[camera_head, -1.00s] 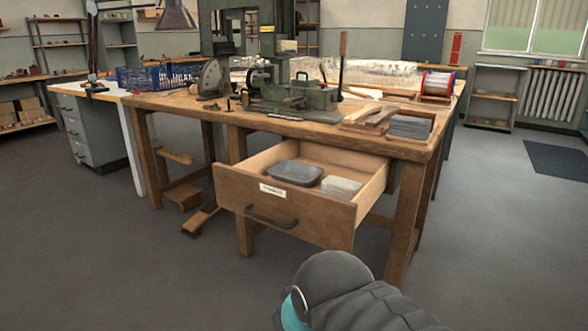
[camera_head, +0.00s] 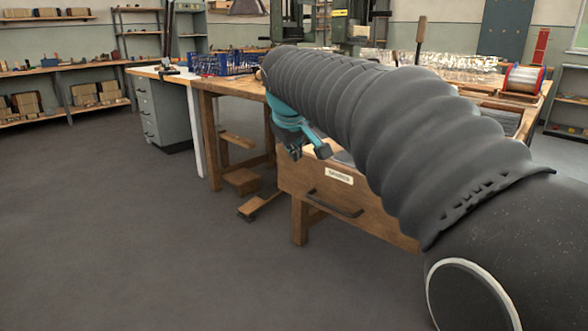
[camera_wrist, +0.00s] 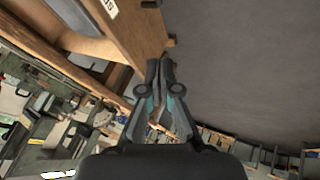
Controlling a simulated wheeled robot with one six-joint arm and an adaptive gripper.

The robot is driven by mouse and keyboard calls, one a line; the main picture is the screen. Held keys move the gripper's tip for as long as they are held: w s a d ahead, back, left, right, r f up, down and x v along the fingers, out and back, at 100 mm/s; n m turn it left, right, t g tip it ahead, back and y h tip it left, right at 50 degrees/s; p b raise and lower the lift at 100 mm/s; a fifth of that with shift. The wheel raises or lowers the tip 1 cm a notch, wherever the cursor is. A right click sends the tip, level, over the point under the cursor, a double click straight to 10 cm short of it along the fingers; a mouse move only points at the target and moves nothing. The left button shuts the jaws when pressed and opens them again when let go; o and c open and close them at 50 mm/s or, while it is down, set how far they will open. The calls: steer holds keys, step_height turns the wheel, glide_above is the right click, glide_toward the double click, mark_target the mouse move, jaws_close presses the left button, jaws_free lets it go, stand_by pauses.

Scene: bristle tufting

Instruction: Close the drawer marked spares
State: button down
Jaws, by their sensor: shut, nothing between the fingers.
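The wooden drawer (camera_head: 300,182) under the workbench is pulled out, its front facing me. It has a pale label (camera_head: 339,177), too small to read surely, and a dark bar handle (camera_head: 335,204). My gripper (camera_head: 294,152) is shut and empty, pointing down by the upper left corner of the drawer front. In the wrist view my gripper (camera_wrist: 158,65) has its fingers together beside the wooden drawer front (camera_wrist: 135,30); I cannot tell whether they touch it. A grey tray (camera_wrist: 88,60) lies inside the drawer. My arm hides much of the drawer in the head view.
The workbench (camera_head: 212,86) carries a green machine (camera_head: 345,32) and a wire spool (camera_head: 524,80). A wooden step (camera_head: 242,181) and a pedal (camera_head: 254,206) stand under the bench, left of the drawer. The floor (camera_head: 130,250) in front and to the left is clear.

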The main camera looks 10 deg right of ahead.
steer(key=w, duration=0.2)
steer(key=b, duration=0.2)
glide_toward(305, 171)
step_height(305, 171, down, 4)
steer(key=a, duration=0.3)
steer(key=w+d, duration=0.2)
steer(key=d, duration=0.1)
steer(key=shift+f, duration=0.25)
steer(key=shift+w+d, duration=0.35)
steer(key=shift+d, duration=0.05)
steer(key=shift+w+r, duration=0.1)
